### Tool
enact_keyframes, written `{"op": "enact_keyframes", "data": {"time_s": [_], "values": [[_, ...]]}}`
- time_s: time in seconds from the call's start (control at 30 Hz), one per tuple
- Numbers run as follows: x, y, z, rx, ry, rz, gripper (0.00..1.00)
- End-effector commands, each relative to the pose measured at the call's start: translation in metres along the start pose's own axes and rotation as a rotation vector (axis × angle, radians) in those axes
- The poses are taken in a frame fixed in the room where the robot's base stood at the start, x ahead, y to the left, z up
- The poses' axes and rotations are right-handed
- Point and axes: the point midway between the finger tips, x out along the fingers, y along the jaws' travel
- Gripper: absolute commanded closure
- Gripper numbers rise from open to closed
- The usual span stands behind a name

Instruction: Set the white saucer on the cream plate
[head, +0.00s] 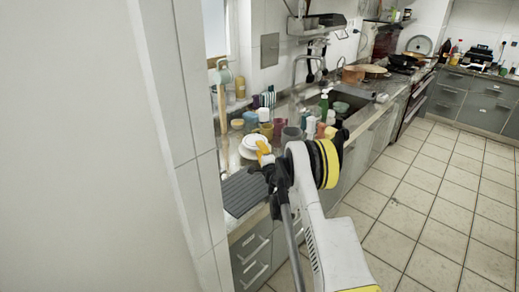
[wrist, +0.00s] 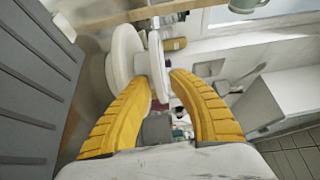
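My gripper (head: 264,153) has yellow fingers and reaches over the counter; its fingers also show in the wrist view (wrist: 160,80). The fingers are closed on the white saucer (wrist: 157,55), which shows nearly edge-on between the fingertips. In the head view the saucer (head: 256,140) shows just beyond the fingers. The cream plate (wrist: 121,50) lies on the counter, close to the saucer and roughly parallel to it. In the head view the plate (head: 246,153) shows partly under the saucer. Whether saucer and plate touch, I cannot tell.
A dark grey ribbed draining mat (head: 245,191) lies on the near side of the plate. Several cups, such as a purple one (head: 279,125), and bottles (head: 323,104) stand beyond, beside the sink (head: 342,99).

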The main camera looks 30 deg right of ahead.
Motion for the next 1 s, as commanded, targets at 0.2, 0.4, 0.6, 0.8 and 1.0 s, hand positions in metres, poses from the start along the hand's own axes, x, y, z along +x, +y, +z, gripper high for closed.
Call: {"op": "enact_keyframes", "data": {"time_s": [0.2,0.4,0.6,0.8,1.0], "values": [[0.0,-0.001,0.0,-0.001,0.0,0.0,0.73],[-0.025,-0.005,-0.001,0.0,0.001,0.0,0.73],[-0.059,-0.005,0.0,0.0,0.0,0.0,0.73],[-0.075,-0.003,0.0,0.0,-0.001,0.0,0.73],[-0.075,-0.002,0.0,0.0,0.0,0.0,0.73]]}}
